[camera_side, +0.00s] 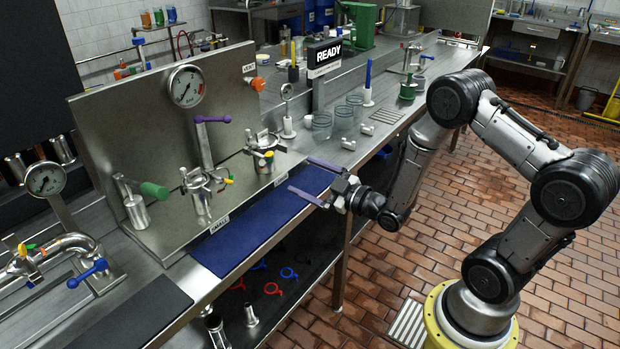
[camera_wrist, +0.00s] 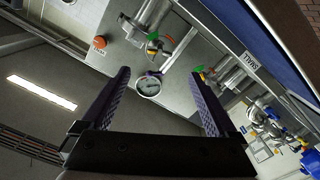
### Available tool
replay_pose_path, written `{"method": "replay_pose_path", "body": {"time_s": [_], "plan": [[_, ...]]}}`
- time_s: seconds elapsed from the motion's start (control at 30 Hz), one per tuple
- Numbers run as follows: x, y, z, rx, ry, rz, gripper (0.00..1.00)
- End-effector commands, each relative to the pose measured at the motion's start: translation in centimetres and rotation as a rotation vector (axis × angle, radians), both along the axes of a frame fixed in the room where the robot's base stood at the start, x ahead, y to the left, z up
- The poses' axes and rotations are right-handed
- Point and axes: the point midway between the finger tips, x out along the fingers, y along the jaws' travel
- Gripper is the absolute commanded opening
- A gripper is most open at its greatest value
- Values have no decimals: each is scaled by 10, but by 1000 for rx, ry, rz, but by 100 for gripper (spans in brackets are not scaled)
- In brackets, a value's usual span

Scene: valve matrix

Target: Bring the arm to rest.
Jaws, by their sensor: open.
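My gripper (camera_side: 299,174) is open and empty in the side view. Its two purple fingers are spread and point left over the blue mat (camera_side: 240,240) at the front of the bench. The wrist view shows the same gripper (camera_wrist: 161,72) with a clear gap between its fingers. A round pressure gauge (camera_wrist: 148,86) appears in the background between them. No object is held. My arm reaches in from the right in the side view.
A steel panel (camera_side: 110,110) with a gauge (camera_side: 186,86) stands behind several valves, one with a purple handle (camera_side: 213,119). Glass beakers (camera_side: 322,126) and a READY sign (camera_side: 328,55) stand farther along the bench. A lower shelf holds coloured rings (camera_side: 272,289).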

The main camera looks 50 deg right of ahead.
Motion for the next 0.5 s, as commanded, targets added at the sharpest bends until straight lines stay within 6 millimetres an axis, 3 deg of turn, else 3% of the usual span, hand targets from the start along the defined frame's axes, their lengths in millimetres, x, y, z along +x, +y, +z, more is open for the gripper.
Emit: {"method": "replay_pose_path", "body": {"time_s": [0.5], "plan": [[-4, 7, 5, -4, -12, 17, 94]]}}
